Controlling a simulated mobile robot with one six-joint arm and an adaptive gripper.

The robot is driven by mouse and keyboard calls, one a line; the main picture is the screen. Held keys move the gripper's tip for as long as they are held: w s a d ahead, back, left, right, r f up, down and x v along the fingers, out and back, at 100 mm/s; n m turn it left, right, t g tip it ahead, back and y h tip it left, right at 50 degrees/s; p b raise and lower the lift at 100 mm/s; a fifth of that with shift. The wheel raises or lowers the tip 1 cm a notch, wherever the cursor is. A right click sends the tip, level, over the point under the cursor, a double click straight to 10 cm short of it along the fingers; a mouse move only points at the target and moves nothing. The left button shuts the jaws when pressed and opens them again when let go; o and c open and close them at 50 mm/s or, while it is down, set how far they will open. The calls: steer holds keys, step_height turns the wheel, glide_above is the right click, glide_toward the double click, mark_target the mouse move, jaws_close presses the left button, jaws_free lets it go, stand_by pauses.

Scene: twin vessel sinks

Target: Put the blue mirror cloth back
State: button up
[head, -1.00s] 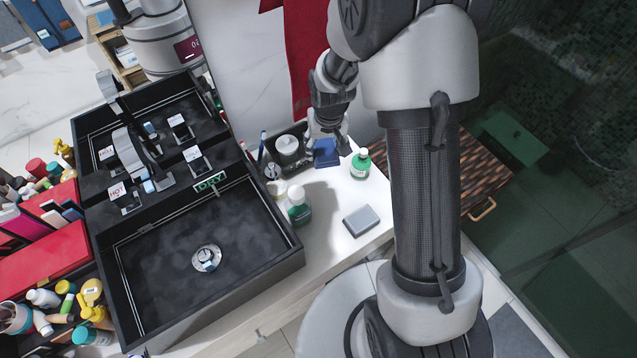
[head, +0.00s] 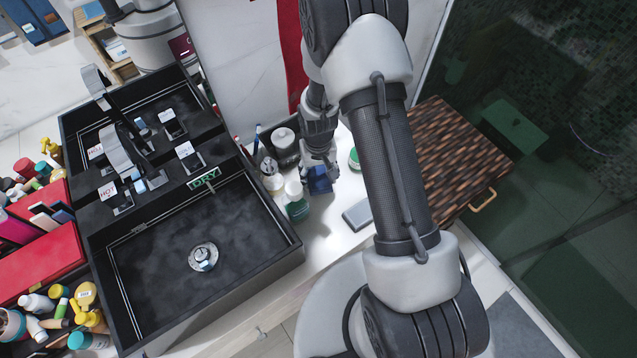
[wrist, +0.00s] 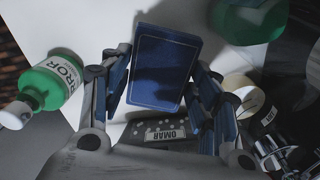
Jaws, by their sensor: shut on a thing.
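The blue mirror cloth (head: 319,184) is a dark blue rectangle in the head view, right of a green and white bottle (head: 296,203). My gripper (head: 320,170) points down over the counter and is shut on the cloth. In the wrist view the cloth (wrist: 163,65) fills the space between the two fingers. I cannot tell whether its lower edge touches the counter. A dark, labelled object (wrist: 155,133) shows just below the cloth in the wrist view.
A green bottle with "RROR" readable (wrist: 52,82) is left in the wrist view; a white jar (wrist: 243,88) is right. The black sink (head: 200,255) is left. Bottles and jars crowd the gripper's left.

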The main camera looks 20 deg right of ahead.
mark_target(319, 182)
step_height(319, 182, down, 5)
steer(key=shift+r+b, duration=0.2)
steer(key=shift+b, duration=0.4)
steer(key=shift+r, duration=0.1)
steer(key=o, duration=0.9)
steer(key=shift+o, duration=0.2)
